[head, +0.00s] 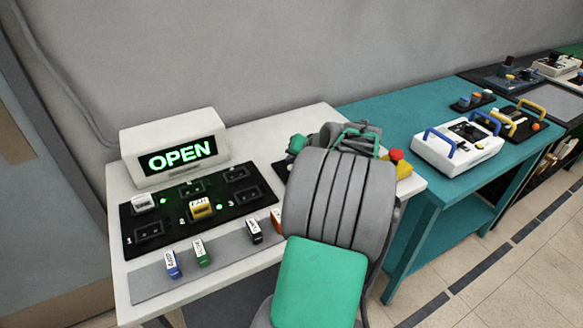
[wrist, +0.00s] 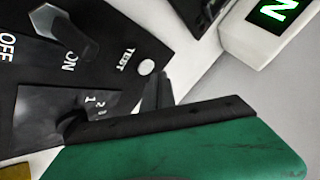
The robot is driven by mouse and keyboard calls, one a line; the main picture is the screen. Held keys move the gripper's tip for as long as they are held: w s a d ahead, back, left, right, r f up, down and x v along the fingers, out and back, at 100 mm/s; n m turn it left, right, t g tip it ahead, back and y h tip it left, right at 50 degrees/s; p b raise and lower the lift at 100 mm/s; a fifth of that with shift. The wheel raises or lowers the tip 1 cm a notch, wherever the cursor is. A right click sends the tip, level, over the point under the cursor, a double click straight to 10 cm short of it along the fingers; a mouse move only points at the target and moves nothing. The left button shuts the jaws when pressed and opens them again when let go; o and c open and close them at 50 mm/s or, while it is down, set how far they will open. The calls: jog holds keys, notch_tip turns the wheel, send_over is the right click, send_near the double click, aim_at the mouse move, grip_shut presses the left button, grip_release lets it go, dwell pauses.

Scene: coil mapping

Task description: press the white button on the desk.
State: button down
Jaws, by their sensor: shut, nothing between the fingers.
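The small round white button (wrist: 146,67) shows in the wrist view on a black panel (wrist: 110,55), beside the word TEST. My gripper (wrist: 158,80) is shut and empty, with its dark fingertips just below and right of the button in that view. I cannot tell whether they touch it. In the head view my arm hides the button and most of the panel. The desk is the white table (head: 310,118) in the head view.
On the panel are a dark ON/OFF lever (wrist: 68,30) and a numbered plate (wrist: 62,112). A lit OPEN sign box (head: 181,155), a black socket board (head: 160,222) with modules, and a red-topped yellow button (head: 397,156) stand nearby. A teal table (head: 400,115) adjoins at right.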

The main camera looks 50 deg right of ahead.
jog(key=shift+f, duration=0.35)
jog(key=shift+f+b, duration=0.4)
jog(key=shift+f, duration=0.05)
dwell(0.4)
jog(key=shift+r+p, duration=0.6)
jog(key=shift+r, duration=0.2)
notch_tip(320, 180, up, 5)
jog(key=p, duration=0.3)
jog(key=shift+r+p, duration=0.1)
jog(key=shift+p, duration=0.2)
dwell(0.5)
